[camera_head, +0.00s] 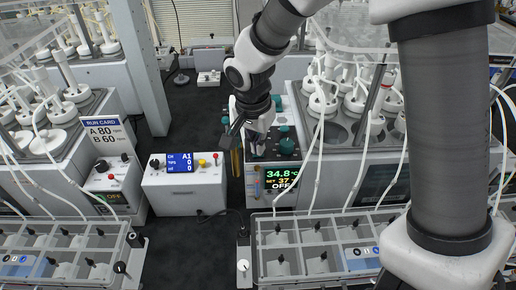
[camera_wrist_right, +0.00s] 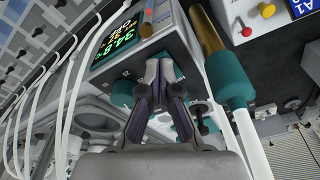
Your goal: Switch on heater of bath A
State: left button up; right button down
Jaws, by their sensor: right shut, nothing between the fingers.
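A heater control unit stands at the front of the bath right of centre, with a lit display (camera_head: 281,180) reading 34.8 °C, a set value of about 37, and OFF. The display also shows tilted in the wrist view (camera_wrist_right: 122,38). I cannot read a letter naming this bath. My right gripper (camera_head: 256,151) points down at the unit's top, behind the display and left of the teal knobs (camera_head: 287,146). In the wrist view my right gripper (camera_wrist_right: 160,68) is shut and empty, close to the unit's top panel; contact is unclear. The switch cannot be made out. My left gripper is out of view.
A white box (camera_head: 184,186) with a blue display showing A1 stands left of the unit. Another bath with a run card (camera_head: 104,130) is farther left. Clear trays (camera_head: 320,250) line the front. Brass-coloured and teal fittings (camera_wrist_right: 230,80) and white tubes crowd the gripper.

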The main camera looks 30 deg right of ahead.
jog(key=shift+f, duration=0.2)
jog(key=shift+r, duration=0.1)
notch_tip(320, 180, up, 7)
jog(key=p, duration=0.6)
dwell(0.4)
